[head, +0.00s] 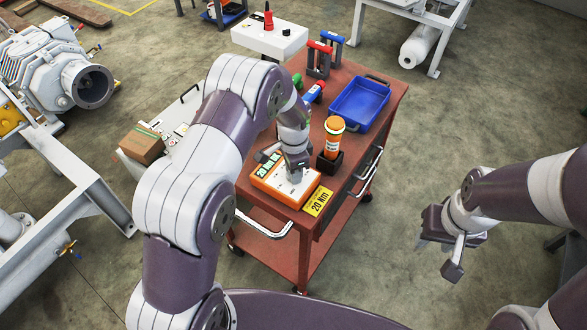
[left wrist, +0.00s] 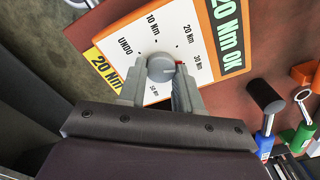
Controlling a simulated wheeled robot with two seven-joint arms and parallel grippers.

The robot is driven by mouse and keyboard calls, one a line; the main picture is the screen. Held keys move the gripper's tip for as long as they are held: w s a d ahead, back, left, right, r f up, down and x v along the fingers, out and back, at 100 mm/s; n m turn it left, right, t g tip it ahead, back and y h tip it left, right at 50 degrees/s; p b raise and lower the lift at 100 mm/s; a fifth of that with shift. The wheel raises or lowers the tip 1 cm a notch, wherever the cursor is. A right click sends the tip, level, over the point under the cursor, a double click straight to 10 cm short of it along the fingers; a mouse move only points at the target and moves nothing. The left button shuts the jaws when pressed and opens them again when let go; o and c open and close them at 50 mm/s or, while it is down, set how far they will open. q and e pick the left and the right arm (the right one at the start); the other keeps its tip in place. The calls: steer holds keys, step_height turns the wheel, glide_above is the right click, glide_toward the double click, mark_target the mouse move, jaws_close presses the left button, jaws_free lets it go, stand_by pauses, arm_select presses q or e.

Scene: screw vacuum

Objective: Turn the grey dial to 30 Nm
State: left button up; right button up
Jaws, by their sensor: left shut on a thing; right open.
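The orange box with a white face (head: 274,192) sits at the near end of the red cart; its green display reads "20 Nm OK" in the left wrist view (left wrist: 228,32). The round grey dial (left wrist: 160,67) is on that face, ringed by UNDO, 10, 20, 30 and 50 Nm marks. A small red mark shows at its right side, towards 30 Nm; the exact setting is hard to tell. My left gripper (head: 294,174) is shut on the dial, one finger on each side. My right gripper (head: 439,257) is open and empty, right of the cart.
A yellow "20 Nm" card (head: 318,201) lies beside the box. An orange bottle-shaped tool (head: 333,138) stands in a black holder close by. A blue tray (head: 359,104) and red- and blue-handled tools (head: 318,60) are farther back on the red cart (head: 385,112). Floor right of the cart is clear.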

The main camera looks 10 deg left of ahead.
arm_select(q)
steer(key=shift+w+r+m, duration=0.1)
steer(key=shift+m, duration=0.3)
steer(key=o, duration=1)
steer(key=shift+o, duration=0.2)
steer(key=shift+r, duration=0.3)
step_height(320, 180, up, 12)
steer(key=b, duration=0.2)
